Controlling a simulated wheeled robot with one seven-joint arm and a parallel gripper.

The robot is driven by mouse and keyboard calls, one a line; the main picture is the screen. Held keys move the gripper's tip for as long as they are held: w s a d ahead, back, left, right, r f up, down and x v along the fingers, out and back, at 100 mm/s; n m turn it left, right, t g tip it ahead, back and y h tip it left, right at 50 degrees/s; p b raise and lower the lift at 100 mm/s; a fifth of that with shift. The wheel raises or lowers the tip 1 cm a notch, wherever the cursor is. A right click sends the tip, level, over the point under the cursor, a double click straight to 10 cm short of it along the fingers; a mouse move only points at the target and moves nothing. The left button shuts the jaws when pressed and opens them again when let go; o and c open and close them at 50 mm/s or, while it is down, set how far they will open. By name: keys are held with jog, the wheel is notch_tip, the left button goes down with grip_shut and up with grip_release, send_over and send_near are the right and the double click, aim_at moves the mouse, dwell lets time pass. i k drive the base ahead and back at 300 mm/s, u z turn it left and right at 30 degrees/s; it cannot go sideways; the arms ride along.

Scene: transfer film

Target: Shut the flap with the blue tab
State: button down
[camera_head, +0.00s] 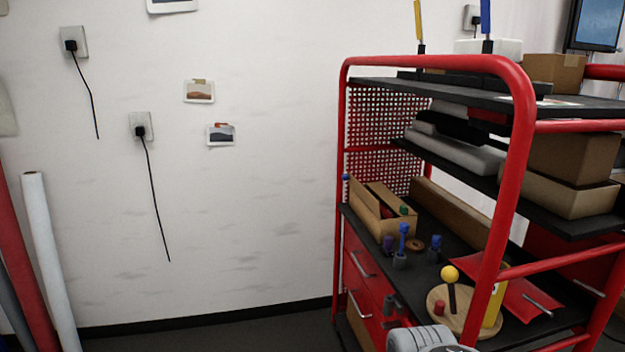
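An open cardboard box (366,212) stands on the cart's middle black shelf, near its left end. A small blue tab (346,177) shows at the far left corner of the box, where a flap seems to stand up. A green knob (404,210) shows at the box's near right corner. Something red lies inside, mostly hidden. My gripper is not in view. A grey-white rounded part at the bottom edge, which seems to be my arm, is in front of the cart and apart from the box.
The red cart frame (520,130) has uprights and shelves around the box. Blue-topped pegs (403,238) stand just right of it. A round wooden board (437,302) with a yellow ball (449,273) on a post is nearer.

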aim_at(371, 201)
jog(key=u, duration=0.85)
jog(key=i, duration=1.5)
jog(key=u, duration=0.45)
jog(key=i, duration=1.7)
jog(key=z, duration=1.05)
jog(key=i, duration=0.6)
jog(key=z, duration=0.2)
